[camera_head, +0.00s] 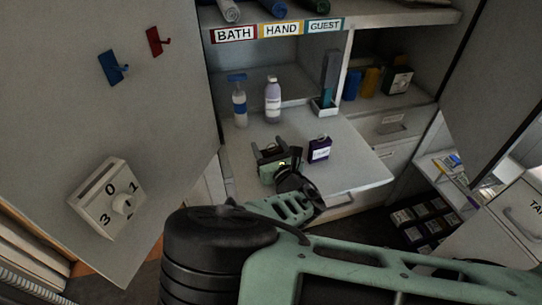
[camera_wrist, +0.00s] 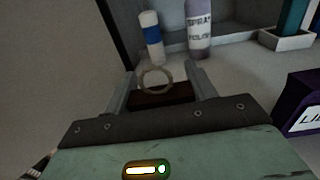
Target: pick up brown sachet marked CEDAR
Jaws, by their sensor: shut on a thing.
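My gripper (camera_head: 271,151) is low over the pull-out shelf in front of the cabinet. In the wrist view its two fingers (camera_wrist: 159,82) stand on either side of a dark brown sachet (camera_wrist: 165,98) and are shut on it. A pale ring stands up at the sachet between the fingers. No marking on the brown sachet is readable; its lower part is hidden behind the gripper body. In the head view the gripper hides most of it. I cannot tell whether it touches the shelf.
A purple sachet (camera_head: 319,150) stands close to the right of my gripper, its label partly readable in the wrist view (camera_wrist: 302,105). A blue-and-white bottle (camera_head: 239,103) and a spray polish bottle (camera_head: 272,100) stand behind. The shelf (camera_head: 358,152) is clear at right. A cabinet door (camera_head: 110,150) borders the left.

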